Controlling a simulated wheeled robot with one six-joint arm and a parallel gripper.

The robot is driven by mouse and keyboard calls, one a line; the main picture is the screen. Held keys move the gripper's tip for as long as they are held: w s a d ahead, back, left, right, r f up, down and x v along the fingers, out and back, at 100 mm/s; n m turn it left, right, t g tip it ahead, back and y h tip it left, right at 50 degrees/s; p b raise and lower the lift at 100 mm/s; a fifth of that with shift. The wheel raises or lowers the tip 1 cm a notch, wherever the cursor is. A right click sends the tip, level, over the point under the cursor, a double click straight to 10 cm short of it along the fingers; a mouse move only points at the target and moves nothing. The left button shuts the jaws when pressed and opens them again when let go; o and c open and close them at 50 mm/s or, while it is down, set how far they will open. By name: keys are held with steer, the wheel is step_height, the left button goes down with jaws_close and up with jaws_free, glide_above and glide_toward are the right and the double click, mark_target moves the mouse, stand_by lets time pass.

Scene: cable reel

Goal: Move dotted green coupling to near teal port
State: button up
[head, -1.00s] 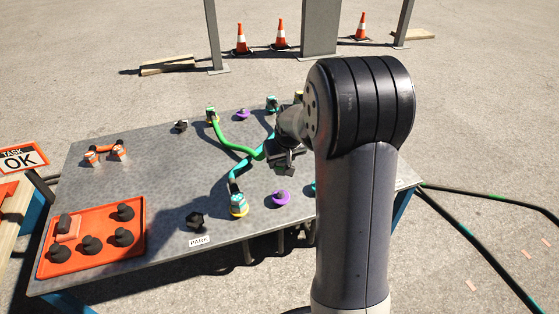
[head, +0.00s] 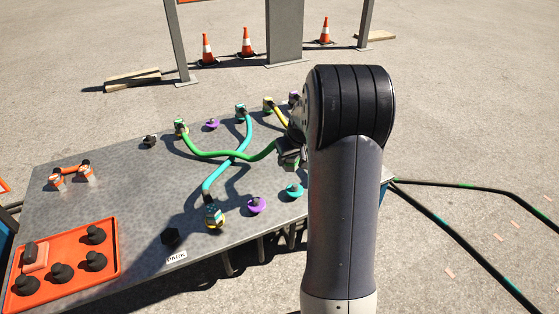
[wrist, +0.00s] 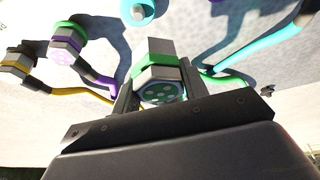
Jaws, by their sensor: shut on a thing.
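My gripper (head: 289,155) is shut on the dotted green coupling (wrist: 160,92), with a finger on each side, in the wrist view. In the head view it hangs above the table's right part, partly hidden by my arm. The green cable (head: 205,154) runs from the far-side green fitting (head: 180,128) to my gripper, crossing the cyan cable (head: 221,172). The near teal port (head: 295,190) is on the table's near side, below my gripper in the head view. A teal ring (wrist: 138,12) shows at the wrist view's top, apart from the coupling.
A purple port (head: 256,204) sits left of the near teal port. A cyan-cable coupling (head: 213,216) stands left of that. Purple (wrist: 66,44) and yellow (wrist: 16,60) couplings are left in the wrist view. An orange tray (head: 70,288) holds dark parts.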

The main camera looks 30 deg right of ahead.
steer(key=shift+d, duration=1)
steer(key=shift+f, duration=0.2)
steer(key=shift+f+b, duration=2.55)
steer(key=shift+f, duration=0.8)
steer(key=shift+f, duration=0.1)
steer(key=shift+f+b, duration=0.35)
steer(key=shift+f, duration=0.05)
steer(key=shift+f, duration=0.1)
steer(key=shift+f+b, duration=0.65)
steer(key=shift+f, duration=0.15)
steer(key=shift+f+b, duration=0.4)
steer(key=shift+f, duration=0.05)
